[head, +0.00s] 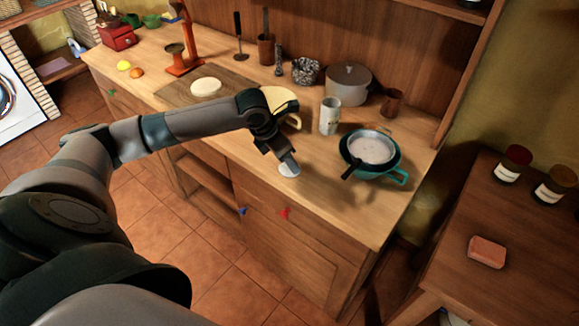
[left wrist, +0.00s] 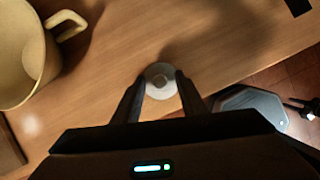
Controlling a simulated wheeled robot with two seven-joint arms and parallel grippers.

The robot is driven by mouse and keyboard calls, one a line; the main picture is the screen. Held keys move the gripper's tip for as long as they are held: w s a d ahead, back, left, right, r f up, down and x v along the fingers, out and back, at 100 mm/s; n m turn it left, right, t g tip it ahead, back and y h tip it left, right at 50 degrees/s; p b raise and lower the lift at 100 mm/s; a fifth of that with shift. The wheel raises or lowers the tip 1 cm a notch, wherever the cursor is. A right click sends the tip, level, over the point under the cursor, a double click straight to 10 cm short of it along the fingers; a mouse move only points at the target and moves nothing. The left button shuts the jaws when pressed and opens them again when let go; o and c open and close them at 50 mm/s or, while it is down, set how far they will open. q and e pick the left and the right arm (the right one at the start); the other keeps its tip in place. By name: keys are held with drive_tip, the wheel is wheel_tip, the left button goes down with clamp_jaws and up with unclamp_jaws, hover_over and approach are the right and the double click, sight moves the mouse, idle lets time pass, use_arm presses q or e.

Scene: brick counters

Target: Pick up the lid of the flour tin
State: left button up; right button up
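The lid (head: 289,170) is a small pale grey disc lying on the wooden counter near its front edge. In the left wrist view the lid (left wrist: 160,74) shows a small round knob and sits between the tips of my fingers. My left gripper (head: 291,162) points down at the lid; in the left wrist view the gripper (left wrist: 160,88) has its fingers apart, one on each side of the lid. I cannot tell whether they touch it. A light, patterned tin (head: 330,117), likely the flour tin, stands upright behind the lid.
A cream mug (head: 281,99) stands close behind my left gripper and shows in the left wrist view (left wrist: 22,55). A teal pan (head: 397,174) holding a pale sieve-like pan (head: 371,148) is to the right. A grey pot (head: 348,83) stands behind. The front counter strip is mostly clear.

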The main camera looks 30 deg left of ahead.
use_arm(q)
clamp_jaws()
drive_tip(key=shift+r, duration=0.15)
drive_tip(key=shift+r, duration=0.2)
wheel_tip(320, 180, up, 3)
drive_tip(key=shift+w+r+b, duration=0.1)
drive_tip(key=shift+b, duration=0.75)
drive_tip(key=d+r+b, duration=0.2)
drive_tip(key=d+r, duration=0.5)
drive_tip(key=d, duration=0.4)
drive_tip(key=shift+s+d+b, duration=0.2)
drive_tip(key=shift+d+b, duration=0.15)
